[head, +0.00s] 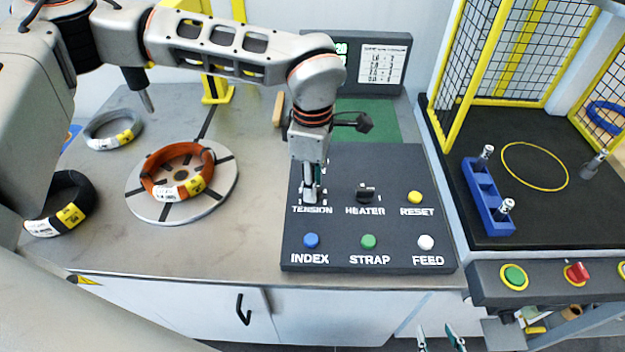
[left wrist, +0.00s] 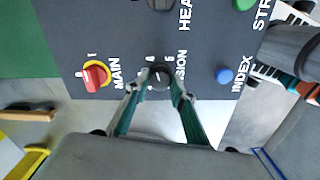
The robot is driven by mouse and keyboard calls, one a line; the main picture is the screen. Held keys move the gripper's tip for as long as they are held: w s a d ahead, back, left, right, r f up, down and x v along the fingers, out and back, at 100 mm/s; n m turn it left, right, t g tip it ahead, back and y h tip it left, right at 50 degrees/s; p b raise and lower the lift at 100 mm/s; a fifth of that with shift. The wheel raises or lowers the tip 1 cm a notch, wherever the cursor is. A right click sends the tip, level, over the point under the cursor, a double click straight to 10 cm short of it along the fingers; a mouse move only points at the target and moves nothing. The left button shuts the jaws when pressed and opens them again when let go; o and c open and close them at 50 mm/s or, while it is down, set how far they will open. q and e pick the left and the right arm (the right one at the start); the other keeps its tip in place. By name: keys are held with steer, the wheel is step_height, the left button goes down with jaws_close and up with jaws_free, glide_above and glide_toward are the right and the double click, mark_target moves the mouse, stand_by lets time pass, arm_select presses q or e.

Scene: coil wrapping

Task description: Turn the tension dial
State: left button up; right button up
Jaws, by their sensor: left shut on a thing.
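The tension dial (left wrist: 159,77) is a dark round knob with pale scale marks around it, on the dark control panel (head: 340,225). In the head view my left gripper (head: 312,192) points down at it above the TENSION label and hides most of it. In the left wrist view my left gripper (left wrist: 160,88) has its green fingers closed in on both sides of the knob, shut on it. My right gripper (head: 440,340) shows only its fingertips at the bottom edge of the head view, spread apart and empty, away from the panel.
Beside the dial sit a black heater knob (head: 366,192), a blue index button (head: 311,241) and a red main switch (left wrist: 96,77). An orange coil (head: 163,162) lies on a round turntable (head: 220,187) at left. A fenced black station (head: 490,120) stands at right.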

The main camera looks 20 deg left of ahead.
arm_select(q)
steer(key=m+p, duration=0.1)
steer(key=m, duration=0.4)
steer(key=shift+r, duration=0.15)
steer(key=shift+m+p, duration=0.5)
steer(key=shift+m, duration=1.7)
steer(key=o, duration=1.1)
step_height(320, 180, up, 12)
steer(key=shift+s, duration=0.1)
